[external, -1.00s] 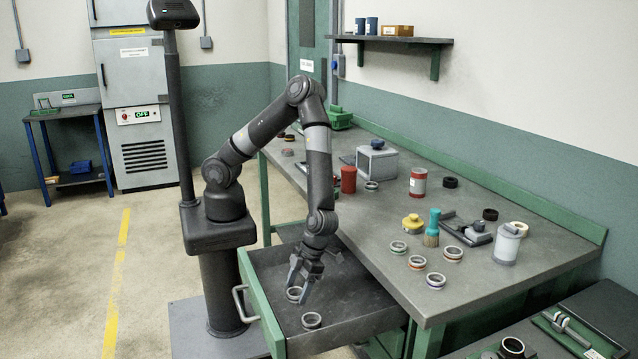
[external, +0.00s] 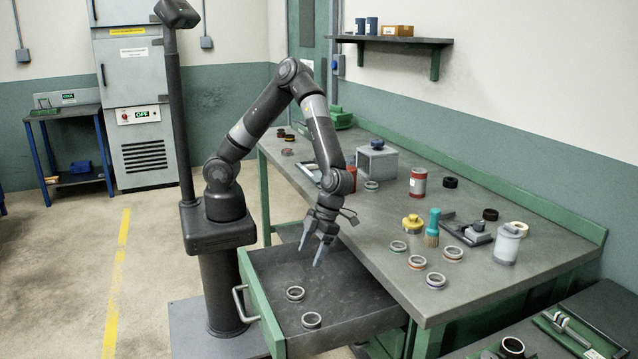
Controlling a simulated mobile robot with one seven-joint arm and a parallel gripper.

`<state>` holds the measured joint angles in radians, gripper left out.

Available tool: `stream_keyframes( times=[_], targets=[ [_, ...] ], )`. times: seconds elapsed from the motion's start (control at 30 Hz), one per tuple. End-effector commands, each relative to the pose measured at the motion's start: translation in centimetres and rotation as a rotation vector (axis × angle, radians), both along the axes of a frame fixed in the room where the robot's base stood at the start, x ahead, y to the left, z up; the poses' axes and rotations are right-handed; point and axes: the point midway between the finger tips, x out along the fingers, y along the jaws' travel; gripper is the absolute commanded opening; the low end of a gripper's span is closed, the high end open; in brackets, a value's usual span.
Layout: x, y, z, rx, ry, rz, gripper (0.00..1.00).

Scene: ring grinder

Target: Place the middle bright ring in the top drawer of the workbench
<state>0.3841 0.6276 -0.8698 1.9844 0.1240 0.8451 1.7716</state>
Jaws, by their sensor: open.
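The top drawer (external: 352,323) of the workbench (external: 470,285) is pulled open. Two bright metal rings lie on its floor: one ring (external: 295,294) farther back and one ring (external: 311,320) nearer the front. My gripper (external: 310,257) is open and empty, pointing down above the back part of the drawer, apart from both rings. On the bench top are several banded rings: a green-banded ring (external: 398,247), a ring (external: 417,263), an orange-banded ring (external: 452,254) and a blue-banded ring (external: 436,281). I cannot tell which ring is the middle bright one.
A yellow pot (external: 412,222), a teal brush (external: 433,228), a white canister (external: 507,245) and a red-and-white can (external: 418,182) stand on the bench. A grey box (external: 376,164) is farther back. The drawer's middle and right floor is clear.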

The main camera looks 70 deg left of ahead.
Motion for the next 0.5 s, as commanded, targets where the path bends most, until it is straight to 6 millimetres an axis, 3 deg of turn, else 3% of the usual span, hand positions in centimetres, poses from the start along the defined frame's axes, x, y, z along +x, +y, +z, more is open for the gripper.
stream_keyframes(
  times=[0.17, 0.5],
  targets=[
    [2.8, 2.3, 1.1, 0.055, -0.067, 0.145, 0.68],
    [11.7, 13.7, 7.2, 0.218, -0.291, 0.852, 0.68]
  ],
)
